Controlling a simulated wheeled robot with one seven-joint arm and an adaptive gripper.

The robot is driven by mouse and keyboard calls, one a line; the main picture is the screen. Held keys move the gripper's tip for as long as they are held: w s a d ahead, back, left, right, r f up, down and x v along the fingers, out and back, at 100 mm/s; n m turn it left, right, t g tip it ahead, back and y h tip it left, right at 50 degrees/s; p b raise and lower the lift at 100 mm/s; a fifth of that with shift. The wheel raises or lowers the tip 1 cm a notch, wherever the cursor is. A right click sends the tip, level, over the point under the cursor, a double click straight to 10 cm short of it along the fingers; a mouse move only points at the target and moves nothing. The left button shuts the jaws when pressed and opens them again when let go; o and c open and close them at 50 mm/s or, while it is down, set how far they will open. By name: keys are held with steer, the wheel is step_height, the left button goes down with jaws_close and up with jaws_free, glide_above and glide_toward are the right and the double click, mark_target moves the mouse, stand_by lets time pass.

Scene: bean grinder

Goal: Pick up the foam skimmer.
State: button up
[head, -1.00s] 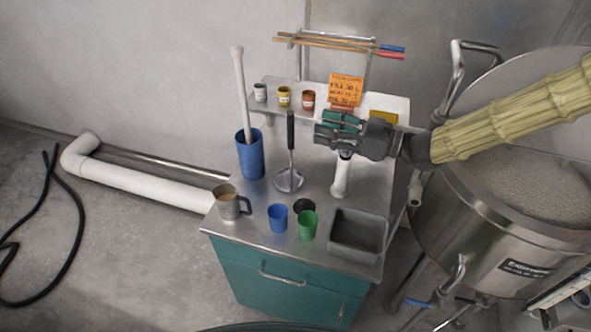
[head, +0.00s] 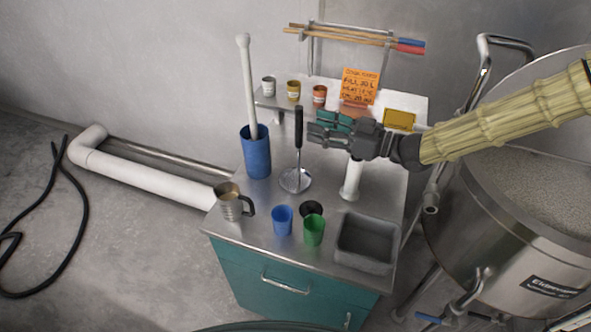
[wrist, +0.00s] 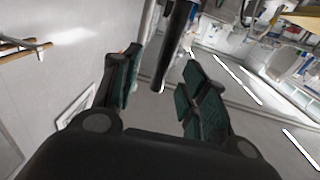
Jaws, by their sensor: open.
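The foam skimmer (head: 298,128) stands upright on the steel cart top, with a black handle above and a round, shiny metal head (head: 295,180) below. My gripper (head: 311,129) is level with the handle, just to its right in the head view, fingers pointing left. In the wrist view the black handle (wrist: 176,45) shows between and beyond the two green-padded fingers (wrist: 160,88), with a gap on each side. The gripper is open and holds nothing. Whether the handle is within the fingers' reach is hard to tell.
A blue cylinder (head: 256,155) with a long white rod stands left of the skimmer. A metal mug (head: 231,203), blue cup (head: 282,220), green cup (head: 314,231) and grey bin (head: 366,243) are at the front. A shelf (head: 408,104) with small pots is behind; a large vat (head: 490,240) stands right.

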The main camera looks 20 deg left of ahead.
mark_target(299, 120)
steer(key=a+p, duration=0.1)
steer(key=a, duration=0.2)
steer(key=a+p, duration=0.1)
steer(key=a, duration=0.2)
steer(key=shift+r+p, duration=0.2)
steer(key=shift+p, duration=0.2)
jaws_close()
